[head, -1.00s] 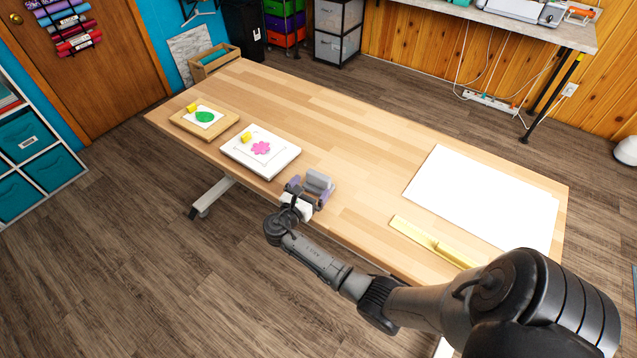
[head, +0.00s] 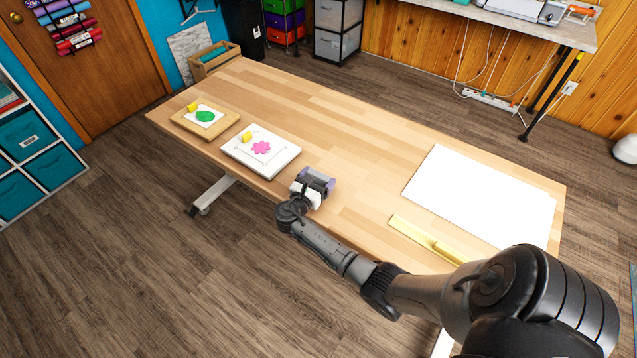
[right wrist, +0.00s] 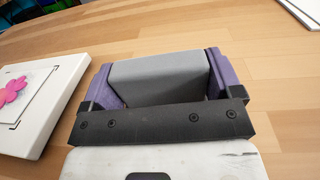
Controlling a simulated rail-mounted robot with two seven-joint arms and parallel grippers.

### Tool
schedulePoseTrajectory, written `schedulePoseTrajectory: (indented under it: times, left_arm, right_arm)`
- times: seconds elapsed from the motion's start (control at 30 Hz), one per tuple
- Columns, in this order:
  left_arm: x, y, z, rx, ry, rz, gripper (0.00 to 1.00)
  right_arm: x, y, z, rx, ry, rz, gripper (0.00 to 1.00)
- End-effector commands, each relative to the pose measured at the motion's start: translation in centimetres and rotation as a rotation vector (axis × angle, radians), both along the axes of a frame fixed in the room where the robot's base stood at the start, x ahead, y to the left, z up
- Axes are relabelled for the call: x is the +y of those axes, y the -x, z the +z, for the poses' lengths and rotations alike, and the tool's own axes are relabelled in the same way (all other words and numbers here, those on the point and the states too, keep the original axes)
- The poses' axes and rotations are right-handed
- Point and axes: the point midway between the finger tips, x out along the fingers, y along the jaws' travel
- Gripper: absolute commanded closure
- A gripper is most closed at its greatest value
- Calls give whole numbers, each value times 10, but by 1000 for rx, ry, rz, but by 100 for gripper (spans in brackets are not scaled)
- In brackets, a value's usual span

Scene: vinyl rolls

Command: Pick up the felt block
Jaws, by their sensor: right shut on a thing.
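The felt block (right wrist: 160,78) is a grey block. In the right wrist view it sits between the two purple fingers of my right gripper (right wrist: 165,85), which is shut on it from both sides. In the head view my right gripper (head: 316,184) is at the near edge of the wooden table and mostly covers the block. I cannot tell whether the block still touches the table. My left gripper is not in view.
Left of my right gripper lies a white board (head: 283,163) with a pink shape and a yellow piece. Beyond it is a wooden board (head: 184,123) with a green shape. A yellow ruler (head: 412,230) and a large white sheet (head: 480,190) lie to the right. The middle is clear.

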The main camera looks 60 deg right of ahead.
Motion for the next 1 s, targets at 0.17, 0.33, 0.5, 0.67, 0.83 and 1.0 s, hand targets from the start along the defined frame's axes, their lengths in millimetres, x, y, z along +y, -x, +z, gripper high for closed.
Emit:
schedulePoseTrajectory:
  times: [0.17,0.33,0.5,0.67,0.83,1.0]
  left_arm:
    - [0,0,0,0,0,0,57]
    - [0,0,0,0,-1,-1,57]
    - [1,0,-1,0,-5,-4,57]
    - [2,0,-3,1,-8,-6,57]
    - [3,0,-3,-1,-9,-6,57]
    - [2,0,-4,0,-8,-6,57]
  right_arm:
    - [0,0,0,0,0,0,41]
    - [0,0,4,-1,0,0,41]
    - [0,0,19,-5,1,0,41]
    - [-2,7,45,-3,2,-1,41]
    - [-11,39,64,-2,2,0,41]
    - [-19,69,82,-2,2,0,41]
